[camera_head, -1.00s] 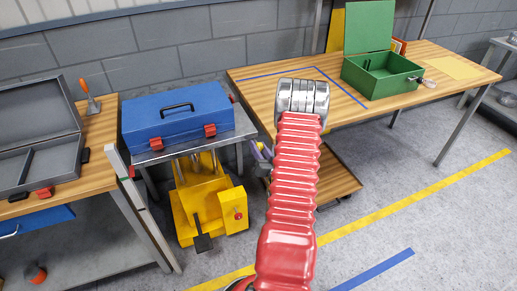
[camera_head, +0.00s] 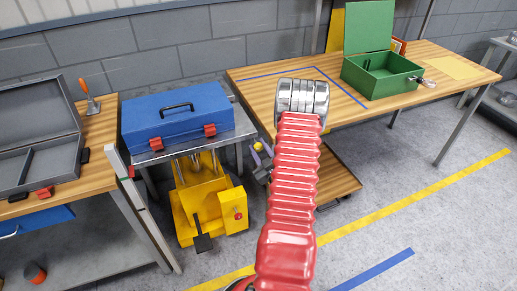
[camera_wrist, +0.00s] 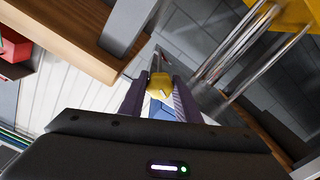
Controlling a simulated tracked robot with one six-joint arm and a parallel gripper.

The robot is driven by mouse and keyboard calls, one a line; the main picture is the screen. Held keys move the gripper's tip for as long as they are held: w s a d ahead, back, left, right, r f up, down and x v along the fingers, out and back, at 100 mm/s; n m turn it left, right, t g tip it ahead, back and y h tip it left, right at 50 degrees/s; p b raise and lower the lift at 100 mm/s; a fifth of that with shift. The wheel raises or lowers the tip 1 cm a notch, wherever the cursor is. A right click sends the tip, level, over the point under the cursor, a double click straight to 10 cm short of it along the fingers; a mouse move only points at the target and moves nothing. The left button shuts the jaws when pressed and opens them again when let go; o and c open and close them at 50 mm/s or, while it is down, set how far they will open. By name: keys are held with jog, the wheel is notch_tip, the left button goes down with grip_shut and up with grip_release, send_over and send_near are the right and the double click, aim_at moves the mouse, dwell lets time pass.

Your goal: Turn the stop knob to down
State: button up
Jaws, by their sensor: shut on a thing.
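A small red knob (camera_head: 238,215) sits on the front of the yellow lift's box (camera_head: 233,201); its setting is too small to read. My gripper (camera_head: 260,152) is at the right of the lift, above and apart from that red knob, partly hidden by my red arm. In the wrist view, my gripper (camera_wrist: 160,94) is shut on a small yellow piece (camera_wrist: 159,82) between its dark fingers. The yellow piece also shows in the head view (camera_head: 258,147). I cannot tell whether it is fixed to anything.
A blue toolbox (camera_head: 178,115) rests on the platform above the lift. A wooden bench with a grey case (camera_head: 38,135) stands left. A wooden table (camera_head: 440,64) with a green box (camera_head: 382,75) stands right. Grey floor (camera_head: 400,190) is open in front.

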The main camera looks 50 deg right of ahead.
jog(key=n, duration=0.4)
jog(key=shift+a+f+n, duration=0.1)
jog(key=shift+n, duration=0.3)
jog(key=o, duration=1.1)
jog(key=v, duration=1.3)
jog(key=shift+s+a, duration=0.15)
jog(key=shift+s, duration=0.15)
